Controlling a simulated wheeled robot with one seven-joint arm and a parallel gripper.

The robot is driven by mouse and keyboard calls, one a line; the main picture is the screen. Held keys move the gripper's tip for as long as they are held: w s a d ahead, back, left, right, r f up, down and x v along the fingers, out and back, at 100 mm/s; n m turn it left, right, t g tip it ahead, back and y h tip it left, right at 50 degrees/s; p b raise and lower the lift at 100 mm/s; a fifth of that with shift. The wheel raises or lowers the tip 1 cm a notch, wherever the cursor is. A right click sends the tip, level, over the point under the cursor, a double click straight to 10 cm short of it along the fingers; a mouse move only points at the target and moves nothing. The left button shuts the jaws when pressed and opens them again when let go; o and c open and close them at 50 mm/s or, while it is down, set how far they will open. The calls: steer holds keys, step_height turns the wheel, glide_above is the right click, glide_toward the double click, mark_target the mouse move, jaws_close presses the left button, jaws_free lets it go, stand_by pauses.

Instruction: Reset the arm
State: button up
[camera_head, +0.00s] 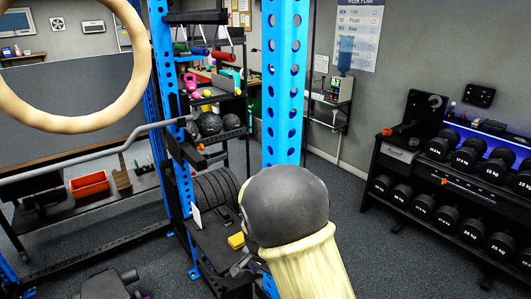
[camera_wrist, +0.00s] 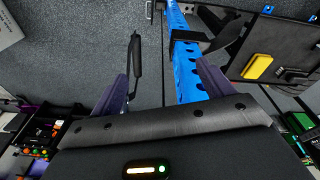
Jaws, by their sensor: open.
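My gripper (camera_wrist: 162,72) shows in the wrist view with its two dark fingers spread wide apart. Nothing is held between them. Beyond the fingers, a blue perforated rack upright (camera_wrist: 187,72) runs through the gap; I cannot tell how far off it is. In the head view, my arm (camera_head: 290,215), dark grey and pale yellow, is at the lower middle and hides most of my gripper. The blue upright (camera_head: 284,85) rises behind the arm.
A yellow block (camera_head: 236,240) lies on a dark low shelf left of my arm; it also shows in the wrist view (camera_wrist: 258,66). A dumbbell rack (camera_head: 440,195) stands at right. A wooden ring (camera_head: 75,124) hangs at upper left. Open floor (camera_head: 355,205) lies before the dumbbell rack.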

steer(key=s+d+r+n+b, duration=0.1)
steer(key=s+d+r+n, duration=0.1)
steer(key=s+d, duration=0.5)
steer(key=s+d+r+n+t+y+b, duration=0.1)
steer(key=s+d+r+n, duration=0.2)
steer(key=s+d+n, duration=0.2)
steer(key=s+d, duration=0.2)
steer(key=shift+s+d, duration=0.35)
steer(key=shift+s, duration=0.05)
